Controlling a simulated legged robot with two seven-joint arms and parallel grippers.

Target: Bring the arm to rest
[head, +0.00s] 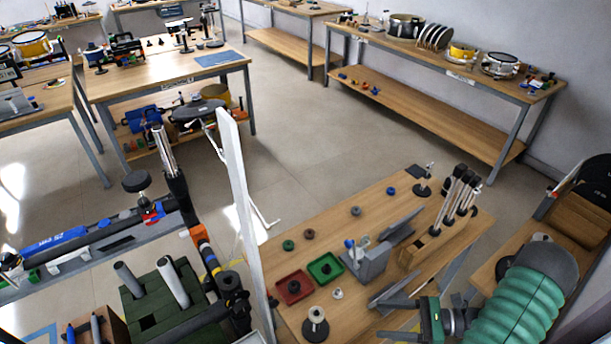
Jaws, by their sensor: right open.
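My right arm comes in from the lower right in a ribbed green sleeve. My right gripper (384,320) is open, its fingers pointing left over the near right part of the wooden table (455,222). I see nothing between the fingers. A red tray (294,289) and a green tray (326,269) lie on the table to the left of the gripper, apart from it. Several small round pieces lie around them, such as a dark one (308,233) and a green one (288,245). My left gripper is not in view.
A black stand (315,326) is at the near edge. A white upright panel (238,215) borders the table's left. Open floor (330,140) lies behind.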

